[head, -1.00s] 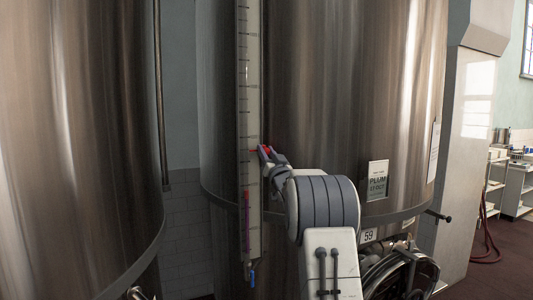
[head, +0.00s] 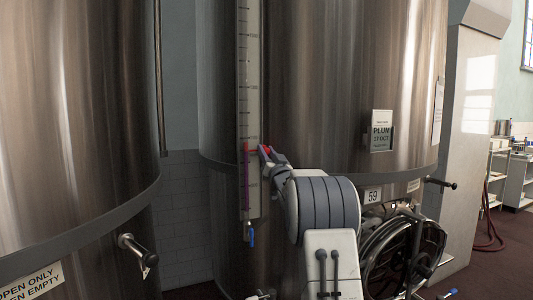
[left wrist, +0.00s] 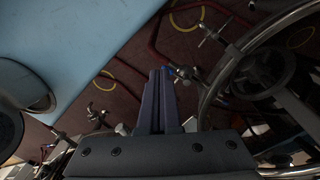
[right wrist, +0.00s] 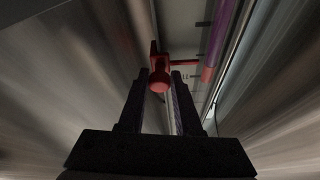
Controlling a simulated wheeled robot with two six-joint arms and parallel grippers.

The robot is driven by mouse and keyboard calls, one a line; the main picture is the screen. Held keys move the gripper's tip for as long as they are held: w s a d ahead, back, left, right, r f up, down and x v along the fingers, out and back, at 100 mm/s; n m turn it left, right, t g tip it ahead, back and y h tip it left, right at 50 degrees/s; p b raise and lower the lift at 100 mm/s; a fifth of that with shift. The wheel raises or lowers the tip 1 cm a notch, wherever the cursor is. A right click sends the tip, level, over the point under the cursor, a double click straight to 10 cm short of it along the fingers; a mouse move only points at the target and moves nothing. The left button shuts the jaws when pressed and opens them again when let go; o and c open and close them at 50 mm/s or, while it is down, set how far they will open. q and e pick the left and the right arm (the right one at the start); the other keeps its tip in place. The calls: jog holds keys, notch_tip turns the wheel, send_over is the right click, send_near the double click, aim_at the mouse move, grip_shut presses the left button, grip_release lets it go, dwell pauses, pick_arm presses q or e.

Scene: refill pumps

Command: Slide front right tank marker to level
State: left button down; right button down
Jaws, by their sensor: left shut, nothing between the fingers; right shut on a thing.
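The front right tank (head: 330,70) carries a tall white gauge board (head: 255,70) with a scale and a sight tube. Purple liquid (head: 246,185) fills the lower tube; its top is close to the height of the red marker (head: 252,150). My right gripper (head: 264,153) is shut on the marker's red knob. In the right wrist view the marker (right wrist: 160,80) sits between the fingertips, its pointer reaching right towards the purple column (right wrist: 212,55). My left gripper (left wrist: 160,75) is shut and empty, seen only in the left wrist view.
A blue-handled valve (head: 251,238) hangs below the gauge. Another steel tank (head: 70,100) with a valve (head: 135,250) stands on the left. A PLUM label (head: 381,135) is on the front right tank.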

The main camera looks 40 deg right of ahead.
jog(key=shift+d, duration=0.15)
jog(key=c, duration=0.6)
grip_release()
jog(key=shift+s, duration=0.1)
jog(key=shift+s+a+f+b, duration=0.2)
jog(key=shift+s+f+b, duration=0.05)
jog(key=shift+s+b, duration=0.1)
jog(key=b+v, duration=0.4)
jog(key=v, duration=0.5)
jog(key=shift+s+a, duration=0.1)
jog(key=shift+s, duration=0.15)
